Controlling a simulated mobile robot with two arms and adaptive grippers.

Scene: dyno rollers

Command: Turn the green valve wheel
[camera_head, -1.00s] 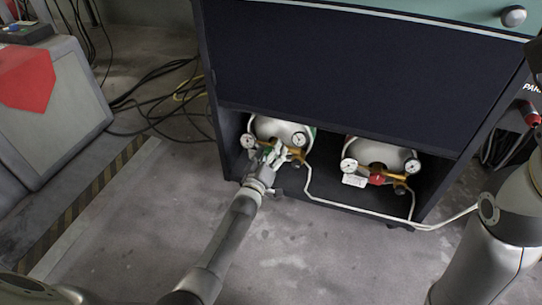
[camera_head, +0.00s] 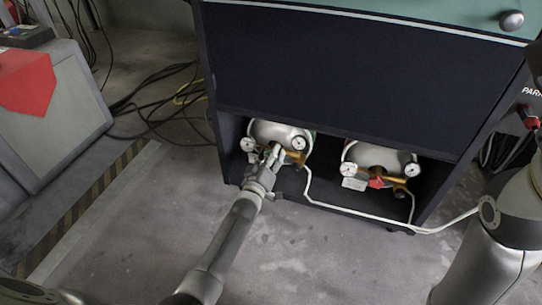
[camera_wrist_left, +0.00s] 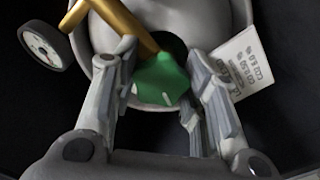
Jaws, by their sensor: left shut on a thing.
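The green valve wheel (camera_wrist_left: 160,80) shows in the left wrist view at the neck of a pale gas cylinder (camera_wrist_left: 180,22), by a brass fitting (camera_wrist_left: 122,22). My left gripper (camera_wrist_left: 165,78) has a finger on each side of the wheel and is shut on it. In the head view my left gripper (camera_head: 274,157) reaches into the low opening of the cabinet, at the front of the left cylinder (camera_head: 275,133). It hides the green wheel there. My right gripper is out of view.
A second cylinder (camera_head: 380,157) with a red valve wheel (camera_head: 376,183) lies to the right in the cabinet (camera_head: 330,65). Gauges (camera_head: 248,144) flank the left cylinder. A white hose (camera_head: 350,212) runs along the cabinet's lower front. The floor (camera_head: 305,262) in front is mostly clear.

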